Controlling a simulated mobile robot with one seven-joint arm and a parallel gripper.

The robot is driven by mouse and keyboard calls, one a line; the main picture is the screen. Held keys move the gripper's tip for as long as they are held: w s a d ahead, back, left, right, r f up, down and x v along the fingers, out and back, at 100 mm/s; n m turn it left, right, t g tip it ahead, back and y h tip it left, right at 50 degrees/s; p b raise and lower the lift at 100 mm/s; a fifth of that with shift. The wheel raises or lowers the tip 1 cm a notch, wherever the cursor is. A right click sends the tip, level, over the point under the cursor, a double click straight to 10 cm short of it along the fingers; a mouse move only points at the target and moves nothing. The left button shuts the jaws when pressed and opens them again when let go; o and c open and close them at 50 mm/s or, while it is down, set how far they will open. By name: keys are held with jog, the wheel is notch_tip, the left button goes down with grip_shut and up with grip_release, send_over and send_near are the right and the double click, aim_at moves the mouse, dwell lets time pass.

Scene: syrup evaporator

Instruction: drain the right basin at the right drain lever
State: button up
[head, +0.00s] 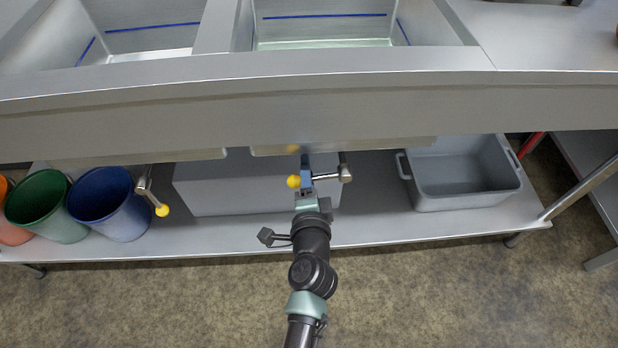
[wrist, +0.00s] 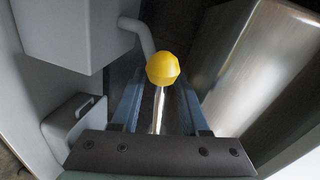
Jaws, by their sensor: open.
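The right basin (head: 325,27) is at the top of the head view, with a blue line on its walls and a pale greenish layer low inside. The right drain lever (head: 328,178) sits below it, its rod nearly level and its yellow knob (head: 293,181) pointing left. My gripper (head: 305,168) is at this lever, under the basin front. In the wrist view, the gripper (wrist: 160,95) is open, with the lever's rod (wrist: 158,110) between its fingers and the yellow knob (wrist: 163,68) near the fingertips. Contact with the rod cannot be told.
The left drain lever (head: 148,190) hangs slanting with its knob low. Blue (head: 110,205), green (head: 45,208) and orange bins stand on the lower shelf (head: 400,228) at left. A grey box (head: 230,185) stands behind my gripper; an open grey tub (head: 465,195) is at right.

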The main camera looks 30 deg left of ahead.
jog(key=v, duration=1.1)
jog(key=shift+s, duration=0.2)
jog(key=shift+d, duration=0.15)
